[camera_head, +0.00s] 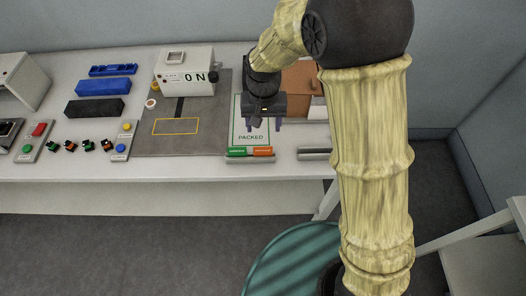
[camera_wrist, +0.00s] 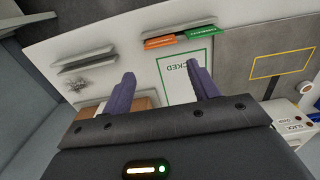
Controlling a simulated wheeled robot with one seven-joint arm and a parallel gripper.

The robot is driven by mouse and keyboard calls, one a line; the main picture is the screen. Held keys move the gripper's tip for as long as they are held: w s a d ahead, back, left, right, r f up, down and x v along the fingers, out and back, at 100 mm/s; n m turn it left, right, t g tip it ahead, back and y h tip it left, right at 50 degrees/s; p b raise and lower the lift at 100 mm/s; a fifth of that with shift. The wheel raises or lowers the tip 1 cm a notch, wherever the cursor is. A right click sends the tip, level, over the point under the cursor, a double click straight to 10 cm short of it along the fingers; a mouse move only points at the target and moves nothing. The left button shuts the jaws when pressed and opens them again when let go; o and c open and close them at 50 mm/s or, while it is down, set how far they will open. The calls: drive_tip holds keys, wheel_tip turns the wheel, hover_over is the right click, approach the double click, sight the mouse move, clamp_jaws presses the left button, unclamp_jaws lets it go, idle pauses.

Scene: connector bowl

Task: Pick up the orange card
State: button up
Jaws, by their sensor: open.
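The orange card (camera_head: 263,151) stands in a grey holder at the front edge of the table, directly right of a green card (camera_head: 237,152). In the wrist view the orange card (camera_wrist: 160,42) is at the upper middle, with the green card (camera_wrist: 201,32) to its right. My gripper (camera_head: 264,124) is over the white PACKED sheet, behind the cards in the head view. Its two purple fingers are spread, with nothing between them in the wrist view (camera_wrist: 163,82). The orange card is apart from the fingers, beyond their tips.
The PACKED sheet (camera_head: 239,128) lies behind the cards. Another grey holder (camera_head: 315,153) sits to the right, partly behind my arm. A brown box (camera_head: 303,76) is at the back. A grey mat (camera_head: 210,135) and a white ON device (camera_head: 187,73) are to the left.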

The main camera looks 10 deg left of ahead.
sight(263, 148)
wheel_tip(263, 148, down, 6)
drive_tip(key=shift+f+p, duration=0.25)
drive_tip(key=shift+p, duration=0.2)
drive_tip(key=shift+s+f+p, duration=0.15)
drive_tip(key=shift+f+p, duration=0.3)
drive_tip(key=shift+f, duration=0.85)
drive_tip(key=shift+s+f+p, duration=0.15)
drive_tip(key=shift+f+p, duration=0.25)
drive_tip(key=shift+f, duration=0.85)
drive_tip(key=c, duration=0.6)
